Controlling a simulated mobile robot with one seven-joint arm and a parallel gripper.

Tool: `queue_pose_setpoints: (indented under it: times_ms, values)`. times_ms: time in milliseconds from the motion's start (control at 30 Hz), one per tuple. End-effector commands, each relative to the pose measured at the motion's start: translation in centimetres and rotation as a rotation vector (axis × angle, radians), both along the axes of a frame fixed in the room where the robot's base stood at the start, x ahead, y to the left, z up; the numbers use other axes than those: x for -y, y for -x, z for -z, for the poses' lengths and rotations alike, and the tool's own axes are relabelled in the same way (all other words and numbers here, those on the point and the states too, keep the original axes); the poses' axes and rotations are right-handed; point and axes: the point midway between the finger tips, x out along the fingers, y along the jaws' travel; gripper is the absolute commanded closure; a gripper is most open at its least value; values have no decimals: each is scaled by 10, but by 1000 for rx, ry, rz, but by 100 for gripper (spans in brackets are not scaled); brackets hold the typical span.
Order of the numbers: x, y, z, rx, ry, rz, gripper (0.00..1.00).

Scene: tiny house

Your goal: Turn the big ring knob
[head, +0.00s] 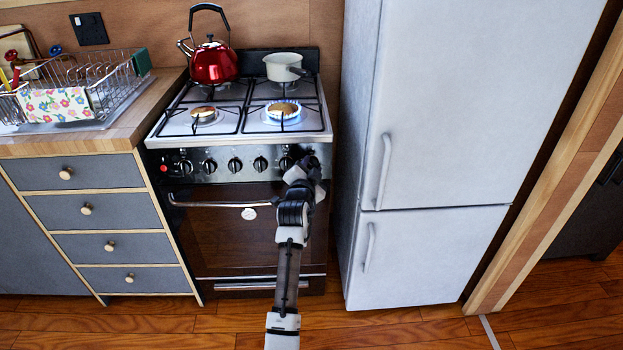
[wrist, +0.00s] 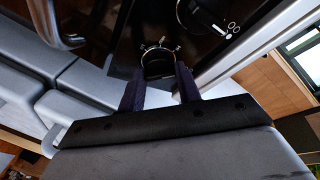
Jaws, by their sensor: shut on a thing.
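The stove's front panel (head: 222,170) carries a row of dark round knobs. My gripper (head: 306,158) is at the right end of this row and hides the knob there in the head view. In the wrist view my gripper (wrist: 159,78) has its two dark fingers on either side of a dark knob with a silvery ring (wrist: 158,58). It is shut on this knob. The front right burner (head: 283,111) shows a blue flame. The knob's label cannot be read.
A red kettle (head: 213,62) and a pale pot (head: 284,67) stand on the rear burners. The oven handle (head: 225,203) runs below the knobs. A white fridge (head: 440,130) stands close on the right. Drawers (head: 90,210) are on the left.

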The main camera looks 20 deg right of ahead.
Motion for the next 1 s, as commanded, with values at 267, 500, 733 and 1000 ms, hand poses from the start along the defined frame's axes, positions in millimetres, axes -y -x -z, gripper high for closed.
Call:
queue_pose_setpoints:
  times_ms: [267, 500, 733, 1000]
  values:
    - [-2, -1, 3, 69, -242, 82, 89]
    - [-2, -1, 0, 125, -438, 150, 89]
    - [-2, -2, -1, 165, -582, 200, 89]
    - [-1, -2, -2, 192, -678, 235, 89]
